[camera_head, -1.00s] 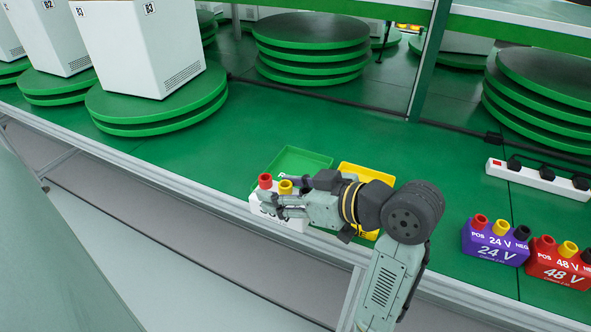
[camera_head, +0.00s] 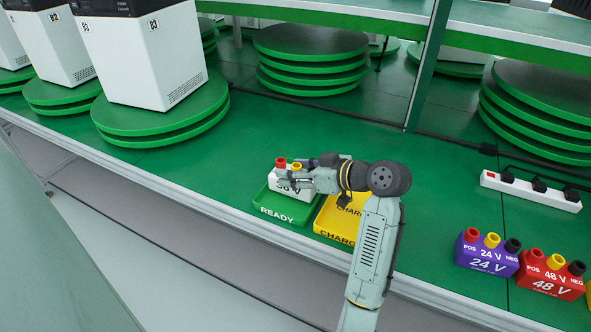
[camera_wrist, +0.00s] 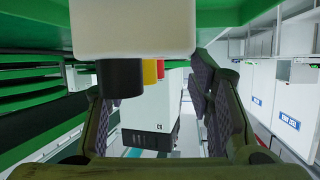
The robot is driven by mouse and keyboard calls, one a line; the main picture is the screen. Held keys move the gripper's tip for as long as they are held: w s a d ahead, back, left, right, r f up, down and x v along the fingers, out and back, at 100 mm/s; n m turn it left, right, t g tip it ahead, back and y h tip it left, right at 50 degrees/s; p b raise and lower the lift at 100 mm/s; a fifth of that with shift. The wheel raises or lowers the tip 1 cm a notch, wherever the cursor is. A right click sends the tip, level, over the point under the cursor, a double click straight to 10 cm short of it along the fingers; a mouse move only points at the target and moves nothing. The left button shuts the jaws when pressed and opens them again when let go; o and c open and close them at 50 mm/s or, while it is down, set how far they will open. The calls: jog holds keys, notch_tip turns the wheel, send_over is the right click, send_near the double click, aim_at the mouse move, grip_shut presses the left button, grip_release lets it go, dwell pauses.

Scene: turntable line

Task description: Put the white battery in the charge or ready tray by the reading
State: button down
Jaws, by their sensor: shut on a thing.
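The white battery (camera_head: 291,186) has red and yellow terminals on top, and its label is partly hidden by my fingers. My gripper (camera_head: 296,178) is shut on it. In the head view the battery shows over the green READY tray (camera_head: 282,214); I cannot tell whether it touches the tray floor. The yellow CHARGE tray (camera_head: 336,229) stands just to the right, partly hidden by my arm. In the wrist view the battery (camera_wrist: 132,28) fills the top middle, with black, yellow and red terminals, between my finger pads (camera_wrist: 150,95).
A purple 24 V battery (camera_head: 487,254) and a red 48 V battery (camera_head: 550,276) stand at the right. A white power strip (camera_head: 530,192) lies behind them. White cabinets (camera_head: 150,60) stand on green turntables (camera_head: 165,120) at the left. The bench between is clear.

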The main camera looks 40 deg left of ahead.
jog(key=shift+f, duration=0.4)
jog(key=shift+f, duration=0.2)
jog(key=c, duration=0.8)
grip_release()
jog(key=shift+o, duration=0.2)
jog(key=shift+r, duration=0.2)
jog(key=shift+w+d, duration=0.1)
jog(key=shift+d, duration=0.3)
jog(key=b+v, duration=0.2)
jog(key=v, duration=0.9)
jog(key=shift+r, duration=0.15)
